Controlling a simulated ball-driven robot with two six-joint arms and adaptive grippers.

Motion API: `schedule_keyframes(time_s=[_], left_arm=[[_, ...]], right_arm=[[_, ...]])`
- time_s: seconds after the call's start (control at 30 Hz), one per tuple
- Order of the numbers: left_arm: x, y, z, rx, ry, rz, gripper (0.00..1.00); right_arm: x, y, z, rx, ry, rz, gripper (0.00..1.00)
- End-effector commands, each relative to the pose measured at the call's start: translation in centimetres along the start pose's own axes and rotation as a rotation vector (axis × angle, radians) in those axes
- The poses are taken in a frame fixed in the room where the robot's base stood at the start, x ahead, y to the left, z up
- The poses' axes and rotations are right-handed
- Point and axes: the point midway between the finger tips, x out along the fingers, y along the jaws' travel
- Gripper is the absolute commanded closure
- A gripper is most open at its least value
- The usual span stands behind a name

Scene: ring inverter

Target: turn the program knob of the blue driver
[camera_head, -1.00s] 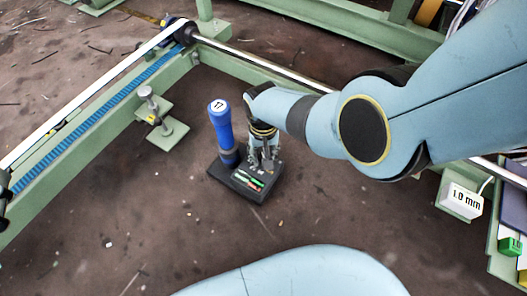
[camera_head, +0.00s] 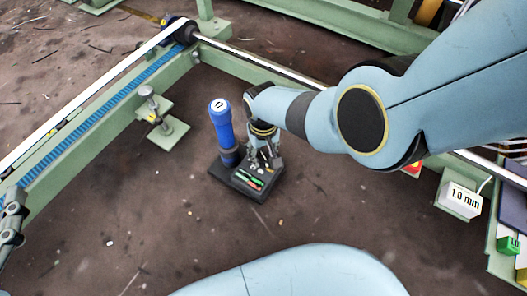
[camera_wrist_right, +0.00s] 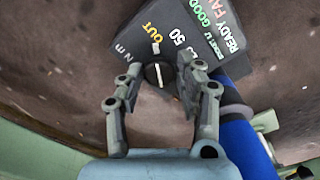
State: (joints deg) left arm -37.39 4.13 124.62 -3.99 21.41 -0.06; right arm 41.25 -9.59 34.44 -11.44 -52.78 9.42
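The blue driver (camera_head: 221,122), capped "17", stands upright at the left end of a black base (camera_head: 238,185). In the right wrist view part of its blue body (camera_wrist_right: 245,150) shows at lower right. The base's lettered face (camera_wrist_right: 205,35) carries a round dark program knob (camera_wrist_right: 157,74) with a pale pointer line. My right gripper (camera_head: 264,160) points down over the base, right of the driver. In the wrist view its open fingers (camera_wrist_right: 156,78) lie on either side of the knob; contact cannot be told. My left gripper (camera_head: 10,225) shows partly at the left edge, its opening unclear.
A green frame with a blue toothed belt (camera_head: 100,125) runs along the left. A small green-footed post (camera_head: 152,110) stands left of the driver. A white "1.0 mm" box (camera_head: 464,200) is at right. The floor in front of the base is mostly clear.

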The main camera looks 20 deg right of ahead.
Motion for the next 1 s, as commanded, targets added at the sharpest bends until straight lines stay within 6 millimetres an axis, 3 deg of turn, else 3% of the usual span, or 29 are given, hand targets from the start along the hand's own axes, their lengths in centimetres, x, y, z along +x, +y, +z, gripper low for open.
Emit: schedule_keyframes(time_s=[0.13, 0.53, 1.0], left_arm=[[-0.1, 0.0, 0.0, 0.0, 0.0, 0.0, 0.6], [-0.1, 0.0, -0.2, -0.001, 0.003, -0.002, 0.6], [0.0, 0.0, -0.1, 0.0, 0.003, -0.001, 0.6]], right_arm=[[0.0, 0.0, 0.0, 0.0, 0.0, 0.0, 0.45], [-0.6, 0.0, -0.1, 0.0, 0.002, 0.0, 0.45], [-6.2, -0.1, 0.0, 0.001, 0.002, 0.0, 0.45]])
